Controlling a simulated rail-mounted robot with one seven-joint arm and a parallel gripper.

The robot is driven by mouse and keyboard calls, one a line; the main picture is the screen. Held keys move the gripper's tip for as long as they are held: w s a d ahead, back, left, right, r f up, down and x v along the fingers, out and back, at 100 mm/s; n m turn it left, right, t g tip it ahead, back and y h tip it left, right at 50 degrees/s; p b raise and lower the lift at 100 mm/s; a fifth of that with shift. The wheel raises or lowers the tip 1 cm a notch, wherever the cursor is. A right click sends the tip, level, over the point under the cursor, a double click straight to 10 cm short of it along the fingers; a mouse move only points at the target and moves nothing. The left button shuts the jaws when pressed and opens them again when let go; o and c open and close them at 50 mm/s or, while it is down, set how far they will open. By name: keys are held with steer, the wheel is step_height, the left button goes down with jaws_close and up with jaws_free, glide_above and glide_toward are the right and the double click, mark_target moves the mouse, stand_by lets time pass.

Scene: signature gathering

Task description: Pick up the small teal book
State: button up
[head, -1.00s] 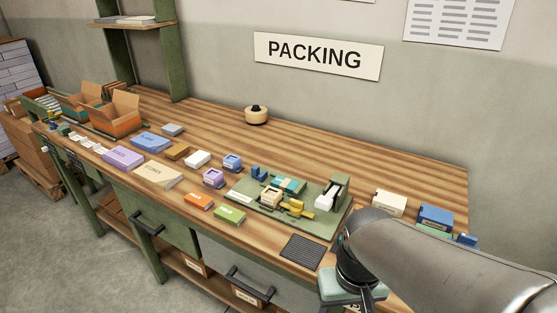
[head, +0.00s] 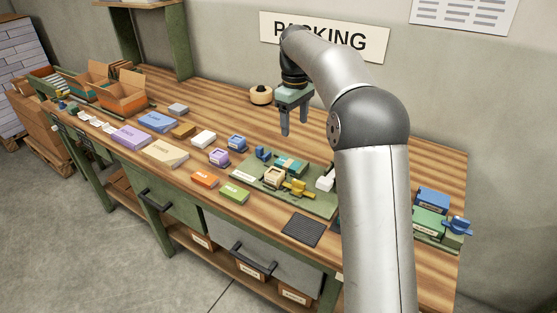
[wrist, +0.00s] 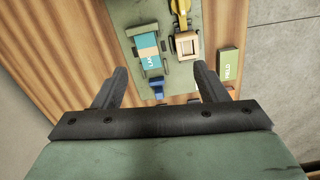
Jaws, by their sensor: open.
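The small teal book (head: 290,165) lies on the green board (head: 250,183) on the workbench, with a pale band across its cover. My gripper (head: 295,126) is open and empty, pointing down, well above the bench and behind the board. In the wrist view my gripper (wrist: 161,70) has its two fingers wide apart. The book is not touched by the fingers. My arm hides the right part of the board.
A tan box-like holder (head: 273,177), a yellow clamp-like piece (head: 299,188) and a blue piece (head: 263,153) stand close around the book. Green (head: 234,191) and orange (head: 204,180) blocks lie left of the board. A dark ribbed mat (head: 303,229) lies in front.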

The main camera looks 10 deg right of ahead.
steer(key=w+n, duration=0.1)
steer(key=w, duration=0.3)
glide_above(290, 163)
step_height(290, 163, down, 13)
steer(key=shift+s+r, duration=0.1)
steer(key=shift+s, duration=0.05)
steer(key=shift+a+f+p, duration=0.1)
steer(key=shift+f+p, duration=0.55)
steer(key=shift+f, duration=2.05)
steer(key=c, duration=1.1)
